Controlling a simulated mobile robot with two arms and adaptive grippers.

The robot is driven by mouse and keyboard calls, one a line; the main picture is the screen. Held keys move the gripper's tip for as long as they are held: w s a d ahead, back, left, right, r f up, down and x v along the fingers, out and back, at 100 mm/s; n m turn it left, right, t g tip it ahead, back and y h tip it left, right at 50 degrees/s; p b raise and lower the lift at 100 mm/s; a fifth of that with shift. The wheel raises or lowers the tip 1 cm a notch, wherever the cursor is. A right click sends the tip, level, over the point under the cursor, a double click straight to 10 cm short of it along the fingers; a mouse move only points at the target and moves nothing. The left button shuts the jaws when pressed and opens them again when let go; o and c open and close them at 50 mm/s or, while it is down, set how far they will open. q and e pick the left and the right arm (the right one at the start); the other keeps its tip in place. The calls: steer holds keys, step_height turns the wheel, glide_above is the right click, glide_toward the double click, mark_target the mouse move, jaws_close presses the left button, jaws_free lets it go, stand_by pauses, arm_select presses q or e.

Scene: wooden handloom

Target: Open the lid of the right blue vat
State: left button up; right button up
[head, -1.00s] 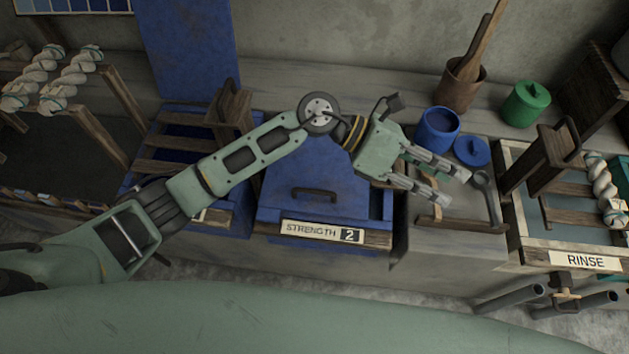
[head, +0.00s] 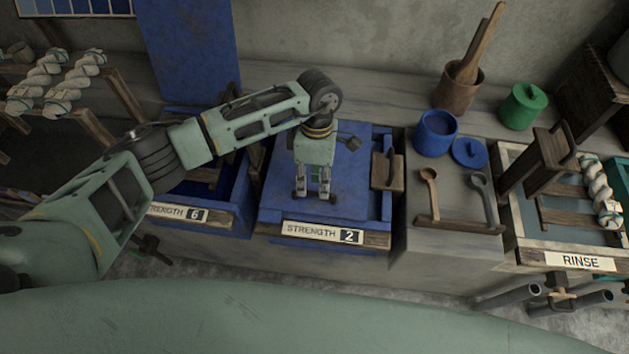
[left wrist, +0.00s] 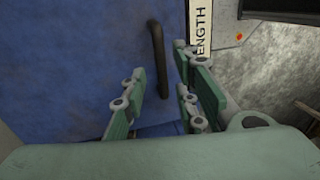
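The right blue vat, with the label "STRENGTH 2" (head: 322,233), stands in the middle of the head view. Its flat blue lid (head: 350,190) lies on it, shut. My left gripper (head: 313,196) points down over the front half of the lid, at the handle, which it mostly hides in the head view. In the left wrist view my left gripper (left wrist: 160,85) is open. My right gripper is out of view.
A wooden holder (head: 388,170) sits at the right vat's right edge. To its right are ladles (head: 428,185), a blue pot (head: 436,133) and the rinse tub (head: 580,262).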

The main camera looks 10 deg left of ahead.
arm_select(q)
steer(key=shift+s+f, duration=0.2)
steer(key=shift+f, duration=0.6)
jaws_close()
steer(key=shift+r, duration=0.1)
